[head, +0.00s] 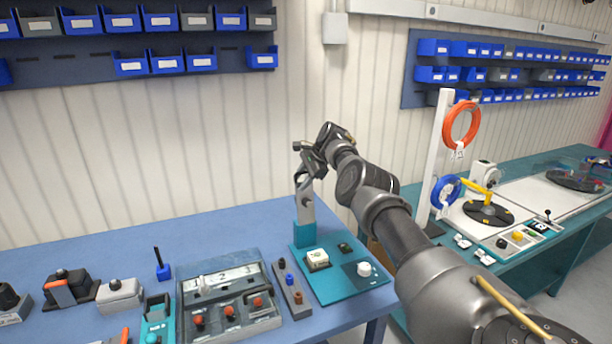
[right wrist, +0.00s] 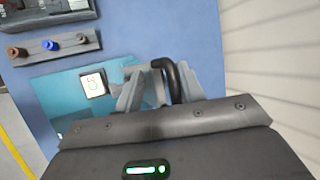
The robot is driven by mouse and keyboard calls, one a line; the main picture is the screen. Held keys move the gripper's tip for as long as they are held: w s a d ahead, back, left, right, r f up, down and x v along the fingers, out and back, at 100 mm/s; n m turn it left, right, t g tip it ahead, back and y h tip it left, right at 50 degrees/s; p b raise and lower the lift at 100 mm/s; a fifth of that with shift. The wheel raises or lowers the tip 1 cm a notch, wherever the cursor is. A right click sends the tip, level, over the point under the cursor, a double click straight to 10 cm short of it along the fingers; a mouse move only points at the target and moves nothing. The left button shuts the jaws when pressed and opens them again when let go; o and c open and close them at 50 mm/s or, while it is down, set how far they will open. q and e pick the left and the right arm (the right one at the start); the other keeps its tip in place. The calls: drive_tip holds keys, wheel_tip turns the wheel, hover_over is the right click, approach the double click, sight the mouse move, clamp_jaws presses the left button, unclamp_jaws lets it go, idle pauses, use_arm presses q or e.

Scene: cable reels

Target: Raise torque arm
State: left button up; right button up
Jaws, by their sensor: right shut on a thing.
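The torque tester has a teal base plate (head: 335,280) with a teal block (head: 305,235) at its back left. A grey torque arm (head: 307,208) stands nearly upright from the block. My right gripper (head: 305,160) is at the upper end of the arm, reaching in from the right. In the right wrist view, a black bent handle (right wrist: 174,78) lies between the fingers of my right gripper (right wrist: 165,92), which is shut on it. The fingers partly hide the handle and the arm. My left gripper is not in view.
A small display box (head: 317,260) and a white knob (head: 364,269) sit on the plate. A grey strip with knobs (head: 291,288) and a grey tray (head: 230,300) stand to the left. The pale ribbed wall (head: 150,150) is close behind. A second bench with reels (head: 487,212) is at right.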

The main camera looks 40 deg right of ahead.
drive_tip(key=shift+d+b+v, duration=0.25)
drive_tip(key=shift+b+v, duration=0.7)
drive_tip(key=shift+b, duration=1.1)
drive_tip(key=b+v, duration=0.2)
drive_tip(key=v, duration=0.6)
drive_tip(key=shift+s+r, duration=0.2)
drive_tip(key=shift+r, duration=0.15)
drive_tip(key=shift+a, duration=0.1)
